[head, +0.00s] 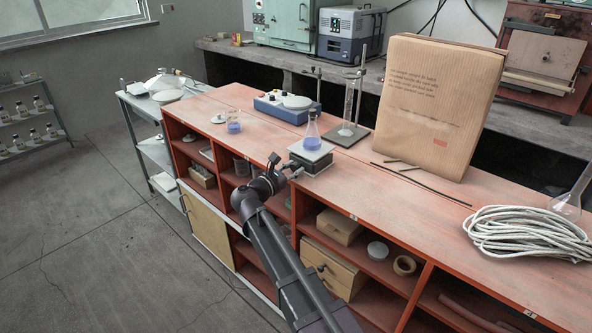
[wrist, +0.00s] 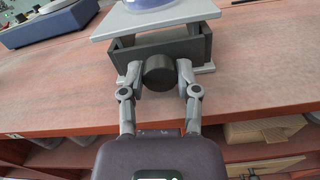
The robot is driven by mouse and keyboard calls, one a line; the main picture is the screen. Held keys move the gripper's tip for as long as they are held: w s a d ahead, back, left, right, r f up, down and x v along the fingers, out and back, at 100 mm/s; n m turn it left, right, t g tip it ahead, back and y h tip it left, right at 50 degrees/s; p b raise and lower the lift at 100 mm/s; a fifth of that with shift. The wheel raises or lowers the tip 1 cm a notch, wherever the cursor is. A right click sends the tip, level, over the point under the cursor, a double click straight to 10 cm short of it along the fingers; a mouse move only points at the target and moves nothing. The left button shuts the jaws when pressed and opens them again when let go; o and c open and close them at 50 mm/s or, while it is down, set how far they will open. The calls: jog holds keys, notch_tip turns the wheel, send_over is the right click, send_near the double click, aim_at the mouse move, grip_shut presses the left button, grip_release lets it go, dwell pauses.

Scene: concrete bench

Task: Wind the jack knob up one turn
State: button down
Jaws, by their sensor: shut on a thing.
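The lab jack (head: 310,158) stands near the front edge of the red bench, with a light top plate and a dark body. A flask with blue liquid (head: 311,138) stands on its plate. In the wrist view the jack (wrist: 190,48) is straight ahead, and the flask's blue base (wrist: 148,4) shows at the top edge. The black round jack knob (wrist: 159,72) faces me. My gripper (wrist: 159,76) has one finger on each side of the knob and is shut on it. In the head view my gripper (head: 287,170) reaches the jack's front, and the knob is hard to make out.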

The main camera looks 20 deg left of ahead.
jog(key=shift+s+d+f+m, duration=0.1)
jog(key=shift+d+m, duration=0.05)
jog(key=shift+m, duration=1.45)
jog(key=shift+c, duration=1.8)
grip_release()
jog(key=shift+v, duration=6.05)
